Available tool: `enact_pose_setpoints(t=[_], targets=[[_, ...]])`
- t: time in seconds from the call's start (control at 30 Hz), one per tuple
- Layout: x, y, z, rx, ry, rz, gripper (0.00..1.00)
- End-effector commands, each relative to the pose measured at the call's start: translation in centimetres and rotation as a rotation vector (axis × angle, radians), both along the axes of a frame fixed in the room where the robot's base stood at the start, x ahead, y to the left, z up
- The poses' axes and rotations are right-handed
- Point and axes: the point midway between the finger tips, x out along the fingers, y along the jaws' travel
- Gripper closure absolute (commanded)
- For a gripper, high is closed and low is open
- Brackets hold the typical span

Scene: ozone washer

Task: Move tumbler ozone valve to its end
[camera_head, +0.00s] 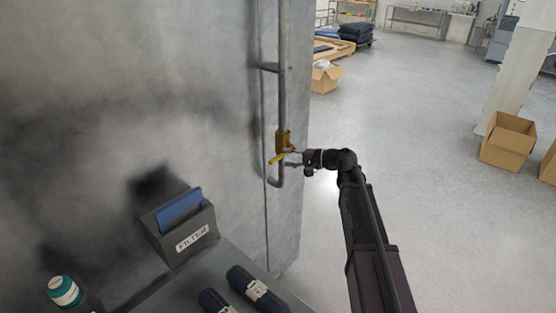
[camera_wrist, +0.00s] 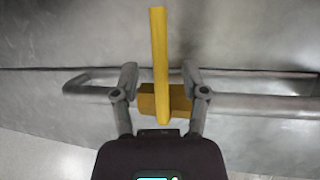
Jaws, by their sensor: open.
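The ozone valve is a yellow block (camera_head: 284,142) on a grey vertical pipe, with a yellow lever handle (camera_head: 277,158) pointing down to the left in the head view. In the wrist view the lever (camera_wrist: 159,60) stands between the two fingers, and the valve body (camera_wrist: 179,99) shows behind it. My gripper (camera_head: 292,157) is at the valve; in the wrist view its fingers (camera_wrist: 160,74) are open on either side of the lever. Gaps show between the lever and both fingers.
The grey pipe (camera_head: 283,90) runs down the side of a large metal cabinet (camera_head: 130,80). A filter box (camera_head: 182,240) and dark blue rolls (camera_head: 256,289) lie on a ledge below. Cardboard boxes (camera_head: 508,140) stand on the floor at right. The floor (camera_head: 430,110) between is clear.

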Motion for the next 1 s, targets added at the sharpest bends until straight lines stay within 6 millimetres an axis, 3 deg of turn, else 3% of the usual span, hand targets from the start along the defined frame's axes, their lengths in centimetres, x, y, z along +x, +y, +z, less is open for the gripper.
enact_pose_setpoints(t=[0.3, 0.7, 0.77, 0.9, 1.0], targets=[[0.8, 3.0, -0.6, 0.000, 0.000, 0.000, 0.43], [0.9, 3.4, -0.6, 0.000, 0.000, -0.001, 0.43], [0.9, 3.4, -0.6, 0.000, 0.000, -0.001, 0.55], [0.9, 3.4, -0.6, 0.000, 0.000, 0.000, 0.97], [0.9, 3.4, -0.6, 0.000, 0.000, 0.000, 1.00]])
